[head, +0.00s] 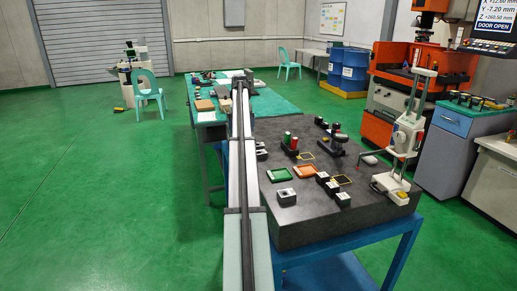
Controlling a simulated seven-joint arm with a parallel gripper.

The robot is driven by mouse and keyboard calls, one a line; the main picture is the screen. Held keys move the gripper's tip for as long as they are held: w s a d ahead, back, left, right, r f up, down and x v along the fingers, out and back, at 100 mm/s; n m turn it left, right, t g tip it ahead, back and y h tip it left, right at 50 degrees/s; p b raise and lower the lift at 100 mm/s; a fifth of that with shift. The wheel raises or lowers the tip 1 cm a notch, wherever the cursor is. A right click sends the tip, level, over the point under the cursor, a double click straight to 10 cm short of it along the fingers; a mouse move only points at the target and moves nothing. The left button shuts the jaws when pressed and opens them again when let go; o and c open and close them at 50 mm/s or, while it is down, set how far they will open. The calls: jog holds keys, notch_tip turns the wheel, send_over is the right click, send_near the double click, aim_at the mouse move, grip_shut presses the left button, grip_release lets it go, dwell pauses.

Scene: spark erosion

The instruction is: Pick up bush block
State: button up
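A small grey metal block with a round hole in its top (286,197), which looks like the bush block, sits near the front left of the dark granite table (310,222). Its whole top shows, and nothing touches it. I cannot make out my gripper or its fingers in the head view. A long part of my own body runs up the middle of the picture, just left of the block, and hides part of the table's left edge.
A white height gauge (402,150) stands at the right. A green bench (275,104) lies behind.

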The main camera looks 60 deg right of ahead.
jog(key=s+d+r, duration=0.5)
jog(key=d, duration=0.1)
send_over(258, 147)
jog(key=w+d, duration=0.2)
jog(key=shift+m, duration=0.4)
jog(key=f, duration=0.8)
jog(key=shift+s+d+f, duration=0.15)
jog(key=shift+s+f, duration=0.05)
jog(key=shift+f, duration=0.05)
jog(key=shift+s+f, duration=0.2)
jog(key=shift+f, duration=1.15)
jog(key=shift+s+f, duration=0.15)
jog(key=shift+f, duration=1.15)
jog(key=shift+c, duration=0.2)
jog(key=c, duration=1.5)
